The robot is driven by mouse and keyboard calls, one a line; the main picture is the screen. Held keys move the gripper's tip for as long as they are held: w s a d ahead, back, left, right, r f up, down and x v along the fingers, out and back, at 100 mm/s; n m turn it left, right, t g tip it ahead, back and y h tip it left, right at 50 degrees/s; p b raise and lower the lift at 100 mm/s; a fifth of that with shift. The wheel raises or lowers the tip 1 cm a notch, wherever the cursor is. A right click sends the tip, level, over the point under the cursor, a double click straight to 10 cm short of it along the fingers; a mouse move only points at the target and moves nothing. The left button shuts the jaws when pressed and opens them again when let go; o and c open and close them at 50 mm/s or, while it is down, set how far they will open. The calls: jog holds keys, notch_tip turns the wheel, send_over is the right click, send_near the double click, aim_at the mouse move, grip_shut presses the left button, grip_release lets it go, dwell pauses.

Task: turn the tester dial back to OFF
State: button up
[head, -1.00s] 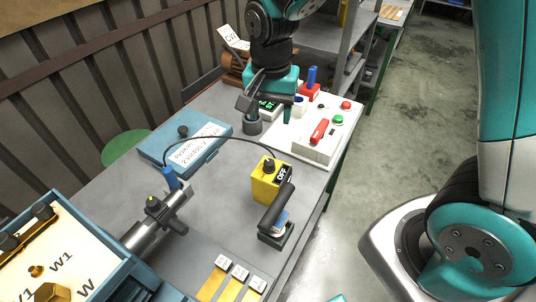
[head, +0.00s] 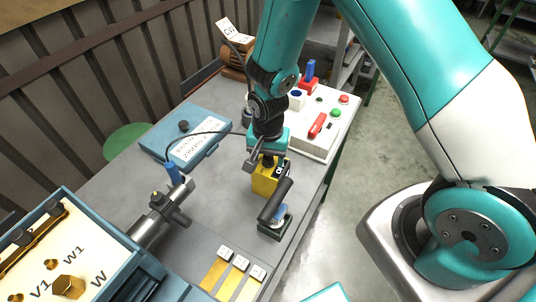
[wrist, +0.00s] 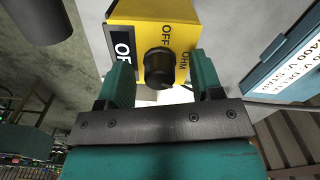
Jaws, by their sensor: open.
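The yellow tester (head: 264,184) stands on the grey bench, and my gripper (head: 264,160) is just above it in the head view, hiding most of its top. In the wrist view the tester (wrist: 155,12) shows its black dial (wrist: 158,68) with OFF and OHM printed on the face beside it. The dial sits between the two teal fingers of my open gripper (wrist: 160,80), with a gap on each side. I cannot tell which mark the dial points to. The black display (wrist: 122,45) on the tester's side is partly cut off and shows "OF".
A black-handled tool on a dark green stand (head: 274,222) is close in front of the tester. A blue case (head: 185,135) lies to the left, with a dark cable running from it. A white control box (head: 318,130) with a red lever is behind right.

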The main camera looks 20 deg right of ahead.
jog(key=c, duration=0.9)
jog(key=shift+c, duration=0.2)
jog(key=n+b, duration=0.1)
jog(key=n, duration=0.3)
jog(key=shift+f+n+b, duration=0.1)
jog(key=shift+n+b, duration=0.25)
jog(key=shift+n, duration=0.05)
jog(key=n+b, duration=0.1)
jog(key=n, duration=0.3)
jog(key=shift+n, duration=0.3)
